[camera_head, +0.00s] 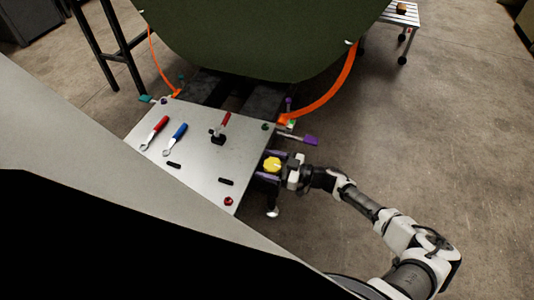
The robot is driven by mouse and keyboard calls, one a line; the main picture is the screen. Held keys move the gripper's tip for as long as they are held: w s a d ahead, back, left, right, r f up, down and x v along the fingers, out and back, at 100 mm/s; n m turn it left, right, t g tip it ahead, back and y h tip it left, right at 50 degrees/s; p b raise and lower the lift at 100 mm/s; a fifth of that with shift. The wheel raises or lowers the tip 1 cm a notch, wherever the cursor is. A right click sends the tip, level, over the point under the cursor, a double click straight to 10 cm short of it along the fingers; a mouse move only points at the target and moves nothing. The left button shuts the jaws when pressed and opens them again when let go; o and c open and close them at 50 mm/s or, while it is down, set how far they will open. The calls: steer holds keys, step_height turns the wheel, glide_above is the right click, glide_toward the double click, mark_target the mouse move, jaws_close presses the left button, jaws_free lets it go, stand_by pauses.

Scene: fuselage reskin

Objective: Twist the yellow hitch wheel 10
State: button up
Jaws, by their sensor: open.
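The yellow hitch wheel (272,164) is a small lobed knob at the right edge of the grey metal table top. My gripper (285,166) is at the right side of the wheel, reaching in from the right. It is open, with its dark fingers close to the wheel. Whether the fingers touch the wheel or stand around it cannot be told at this size.
The grey table top (195,140) holds a red wrench (156,131), a blue wrench (176,137) and a red-handled lever (222,125). A purple paddle (309,140) sticks out above my gripper. A large green fuselage panel (255,40) with orange straps stands behind.

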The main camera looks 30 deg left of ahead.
steer(key=p+v, duration=0.1)
steer(key=v, duration=1.2)
steer(key=shift+d+r, duration=0.1)
